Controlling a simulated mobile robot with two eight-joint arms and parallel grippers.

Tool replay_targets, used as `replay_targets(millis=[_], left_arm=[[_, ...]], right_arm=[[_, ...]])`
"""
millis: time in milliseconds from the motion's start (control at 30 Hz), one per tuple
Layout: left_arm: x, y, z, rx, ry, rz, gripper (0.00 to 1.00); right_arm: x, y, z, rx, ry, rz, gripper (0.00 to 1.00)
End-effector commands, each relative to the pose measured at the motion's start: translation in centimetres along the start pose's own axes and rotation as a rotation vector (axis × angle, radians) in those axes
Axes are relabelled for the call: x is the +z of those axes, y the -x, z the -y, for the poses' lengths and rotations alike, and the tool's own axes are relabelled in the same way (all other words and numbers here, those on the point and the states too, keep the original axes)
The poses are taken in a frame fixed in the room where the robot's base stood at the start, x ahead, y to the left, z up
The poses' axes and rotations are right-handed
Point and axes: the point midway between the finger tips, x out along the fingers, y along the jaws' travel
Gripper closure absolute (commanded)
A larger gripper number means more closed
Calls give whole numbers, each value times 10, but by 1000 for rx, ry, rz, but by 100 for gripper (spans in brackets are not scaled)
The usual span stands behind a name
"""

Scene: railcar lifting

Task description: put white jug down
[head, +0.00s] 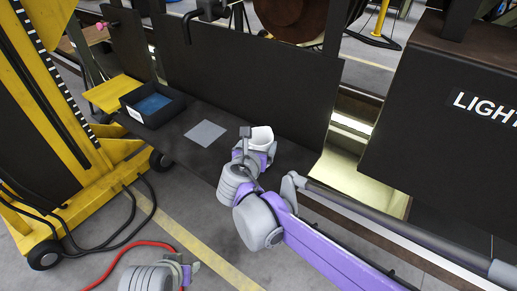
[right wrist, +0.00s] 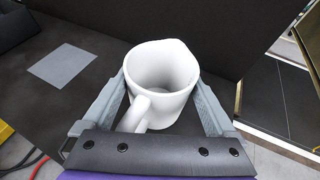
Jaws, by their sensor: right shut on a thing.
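The white jug (head: 262,136) is at the right part of a dark shelf (head: 180,150) in the head view. My right gripper (head: 258,150) is shut on it. In the right wrist view the jug (right wrist: 162,75) is upright and empty between the two grey fingers, its handle towards the wrist. I cannot tell whether its base touches the shelf; the base is hidden. My left gripper (head: 188,270) is low at the bottom edge of the head view, away from the jug; its fingers are too unclear to read.
A flat grey square (head: 206,133) lies on the shelf, left of the jug. Further left are a black bin (head: 126,113) with something blue inside and a yellow panel (head: 112,93). A dark upright panel (head: 250,80) backs the shelf. Yellow lifting equipment (head: 60,120) stands at left.

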Motion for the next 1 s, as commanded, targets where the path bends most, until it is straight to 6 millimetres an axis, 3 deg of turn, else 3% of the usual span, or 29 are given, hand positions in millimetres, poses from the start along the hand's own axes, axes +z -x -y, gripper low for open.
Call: replay_targets(millis=[100,500,533,567,867,1000], left_arm=[[1,-1,0,0,0,1,50],[4,-4,0,0,0,3,50],[4,-4,0,0,0,3,50],[3,-3,0,0,0,3,50],[0,0,0,0,0,0,50],[1,-1,0,0,0,1,50]], right_arm=[[-12,-5,0,0,0,0,79],[-17,-7,0,0,0,0,79],[-17,-7,0,0,0,0,5],[-16,-7,0,0,0,0,0],[-12,-5,0,0,0,1,0],[-13,12,-1,3,1,0,0]])
